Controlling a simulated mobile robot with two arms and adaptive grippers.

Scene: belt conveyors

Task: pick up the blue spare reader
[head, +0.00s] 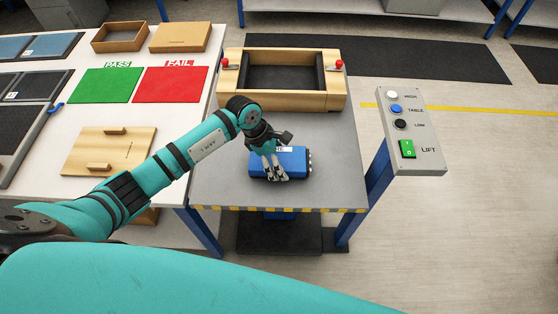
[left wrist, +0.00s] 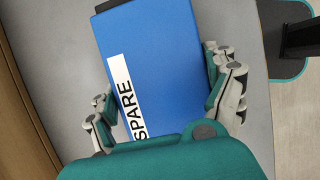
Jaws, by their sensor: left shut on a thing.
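The blue spare reader (head: 294,160) lies on the grey top of the lift table (head: 225,185), near its striped front edge. It is a flat blue box with a white label. In the left wrist view the blue reader (left wrist: 160,60) fills the middle, and its label reads SPARE. My left gripper (head: 275,172) reaches down over the reader from the left. In the left wrist view the fingers of my left gripper (left wrist: 165,100) press on both long sides of the reader. I cannot tell whether the reader is lifted off the table. My right gripper is in neither view.
A wooden frame (head: 283,103) with red knobs stands behind the reader. A control panel (head: 410,165) with buttons and a green lift switch is at the right. A white bench (head: 50,190) at the left holds green (head: 105,85) and red (head: 170,85) mats and a wooden board (head: 110,150).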

